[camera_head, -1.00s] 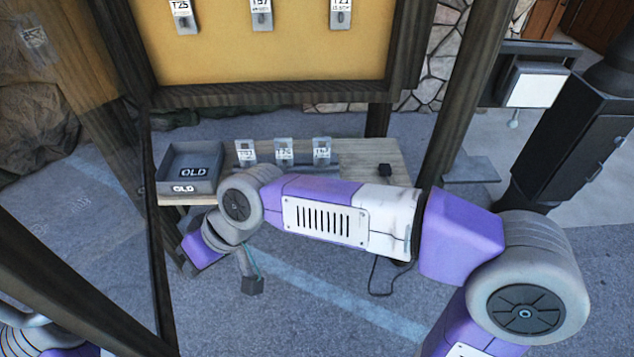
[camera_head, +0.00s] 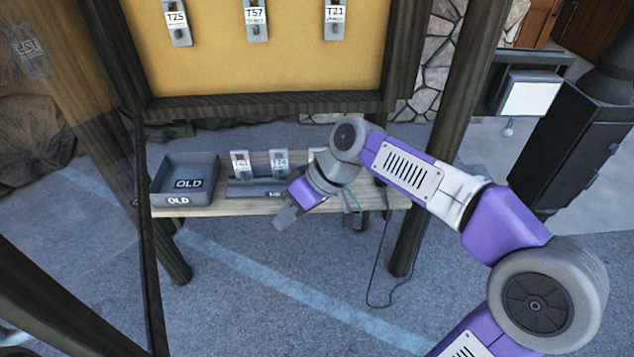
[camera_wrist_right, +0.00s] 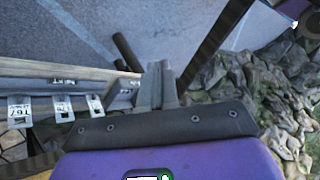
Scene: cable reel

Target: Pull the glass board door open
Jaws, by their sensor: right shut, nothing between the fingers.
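The glass board door has a dark frame (camera_head: 65,310) and clear glass. It stands swung out from the board at the left of the head view, with the ground visible through it. The yellow board (camera_head: 250,60) is uncovered and bears hanging tags. My right gripper (camera_head: 287,214) is shut and empty, in front of the shelf and to the right of the door, apart from it. Its closed fingers also show in the right wrist view (camera_wrist_right: 158,87). The door's handle cannot be made out. My left gripper is not in view.
A wooden shelf (camera_head: 225,207) under the board holds a grey tray marked OLD (camera_head: 170,200) and several upright tags (camera_head: 240,163). Wooden posts (camera_head: 425,180) flank it. A dark cabinet (camera_head: 570,145) stands at the right. The paved ground in front is clear.

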